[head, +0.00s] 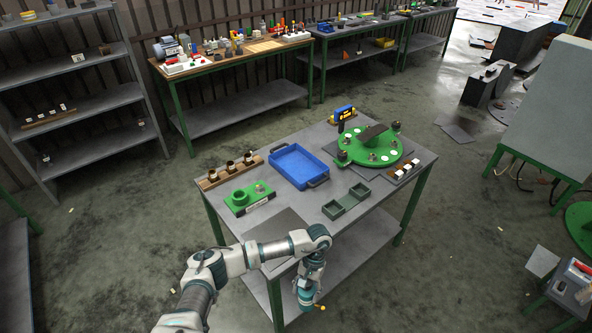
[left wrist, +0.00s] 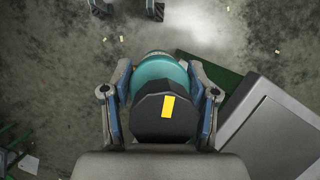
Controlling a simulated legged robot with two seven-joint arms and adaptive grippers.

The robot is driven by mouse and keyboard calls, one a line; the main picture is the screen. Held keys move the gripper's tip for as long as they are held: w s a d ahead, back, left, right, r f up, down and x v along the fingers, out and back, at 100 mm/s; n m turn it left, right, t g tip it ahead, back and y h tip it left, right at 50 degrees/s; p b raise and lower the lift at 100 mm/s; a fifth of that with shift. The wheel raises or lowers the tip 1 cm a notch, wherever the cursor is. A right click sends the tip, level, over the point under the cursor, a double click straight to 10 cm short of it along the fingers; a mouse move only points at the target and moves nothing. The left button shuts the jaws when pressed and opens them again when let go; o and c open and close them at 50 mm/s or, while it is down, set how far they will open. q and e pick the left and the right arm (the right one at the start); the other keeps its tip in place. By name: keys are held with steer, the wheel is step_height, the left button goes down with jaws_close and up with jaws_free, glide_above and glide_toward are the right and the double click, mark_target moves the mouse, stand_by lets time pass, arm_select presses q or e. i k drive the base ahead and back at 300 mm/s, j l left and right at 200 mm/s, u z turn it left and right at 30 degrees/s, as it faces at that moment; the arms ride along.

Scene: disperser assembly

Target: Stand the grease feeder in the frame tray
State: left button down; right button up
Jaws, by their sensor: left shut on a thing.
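My left gripper (head: 309,292) hangs low beside the table's front edge in the head view, below the tabletop level. In the left wrist view its two fingers (left wrist: 160,105) are closed on a rounded teal and black thing with a yellow mark, likely the grease feeder (left wrist: 151,118). In the head view this thing is small and hard to make out. A blue tray (head: 283,177) with handles lies on the table, and a small dark green two-part tray (head: 347,204) lies nearer. I cannot tell which is the frame tray. My right gripper is out of view.
The table (head: 300,222) also holds a wooden rack (head: 212,182) with dark cups, a green block with a ring (head: 239,199), and a round green fixture (head: 352,153). In the left wrist view, a grey tabletop corner (left wrist: 275,125) is right of the gripper.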

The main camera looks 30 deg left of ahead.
mark_target(289, 168)
steer(key=u, duration=1.25)
steer(key=l+u, duration=0.25)
steer(key=u, duration=0.25)
steer(key=l, duration=0.55)
steer(key=i+l, duration=0.15)
steer(key=l, duration=1)
steer(key=i, duration=0.05)
